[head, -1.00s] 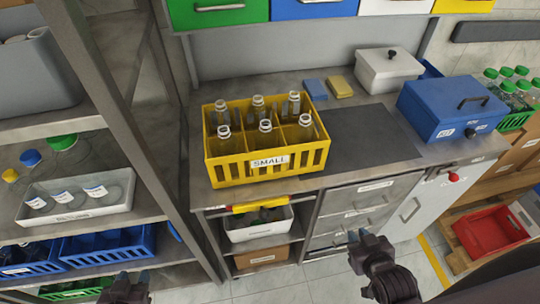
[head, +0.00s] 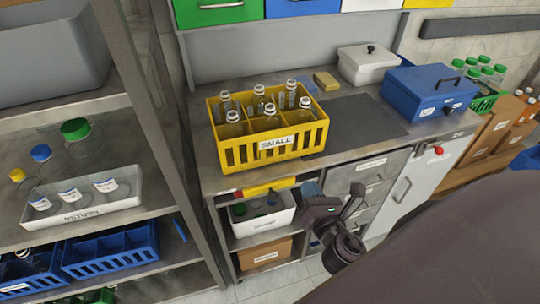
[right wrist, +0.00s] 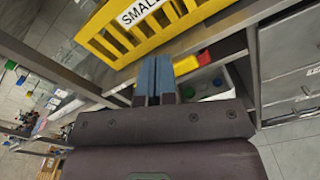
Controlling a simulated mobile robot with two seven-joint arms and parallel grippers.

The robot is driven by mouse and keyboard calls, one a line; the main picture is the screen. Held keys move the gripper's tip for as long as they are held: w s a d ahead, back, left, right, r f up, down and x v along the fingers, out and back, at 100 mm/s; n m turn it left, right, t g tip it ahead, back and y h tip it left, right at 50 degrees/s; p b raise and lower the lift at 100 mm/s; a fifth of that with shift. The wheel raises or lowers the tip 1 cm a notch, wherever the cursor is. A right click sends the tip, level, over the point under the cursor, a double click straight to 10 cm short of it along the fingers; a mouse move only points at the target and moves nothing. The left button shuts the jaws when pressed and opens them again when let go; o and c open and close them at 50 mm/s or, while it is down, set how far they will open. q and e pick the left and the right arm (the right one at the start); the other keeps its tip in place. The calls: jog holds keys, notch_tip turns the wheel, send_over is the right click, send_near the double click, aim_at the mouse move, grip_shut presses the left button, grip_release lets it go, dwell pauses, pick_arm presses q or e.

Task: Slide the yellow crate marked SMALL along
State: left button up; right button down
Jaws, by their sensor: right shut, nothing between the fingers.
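The yellow crate marked SMALL (head: 242,153) stands upright on the left part of the grey worktop, near its front edge. It holds several clear, open-topped bottles (head: 290,93) in its compartments. My right gripper (head: 311,187) is in front of the worktop, below and to the right of the crate's label. In the right wrist view the crate (right wrist: 115,42) is at the top, and my gripper's two blue fingers (right wrist: 154,68) are closed together just below it with nothing between them. They look apart from the crate. My left gripper is out of view.
A dark mat (head: 365,127) lies clear to the crate's right. Beyond it are a blue box (head: 418,92) and a white lidded box (head: 366,68). A yellow sponge (head: 326,81) lies behind the crate. A shelf post (head: 150,140) stands close on the left.

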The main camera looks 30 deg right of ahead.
jog(key=n, duration=0.2)
jog(key=n+p, duration=0.2)
jog(key=n, duration=0.1)
send_near(284, 143)
jog(key=x, duration=0.5)
jog(key=shift+w+d, duration=0.1)
jog(key=shift+w, duration=0.2)
jog(key=shift+x, duration=0.9)
jog(key=shift+w, duration=0.1)
